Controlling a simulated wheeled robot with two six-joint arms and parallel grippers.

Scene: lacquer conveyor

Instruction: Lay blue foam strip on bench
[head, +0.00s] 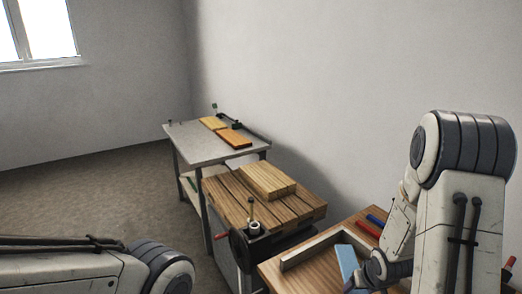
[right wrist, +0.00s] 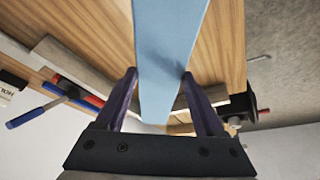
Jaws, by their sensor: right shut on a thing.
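The light blue foam strip (head: 347,262) shows low in the head view, above or on the wooden bench (head: 284,278). In the right wrist view the strip (right wrist: 168,50) runs from the top edge down between the fingers. My right gripper (right wrist: 158,78) is shut on the strip, with one dark finger at each side. The wood-grain bench top (right wrist: 100,20) lies behind the strip; I cannot tell whether the strip touches it. In the head view my right arm hides part of the bench. Only my left arm shows at the lower left; its gripper is out of view.
A pale rail (head: 310,249) stands on the bench, near a red-handled and a blue-handled tool (head: 376,220). Beyond is a slatted workbench (head: 225,194) with a vise (head: 253,229) and a wooden block (head: 267,180). A grey table (head: 190,136) with boards stands farther back. Open floor lies left.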

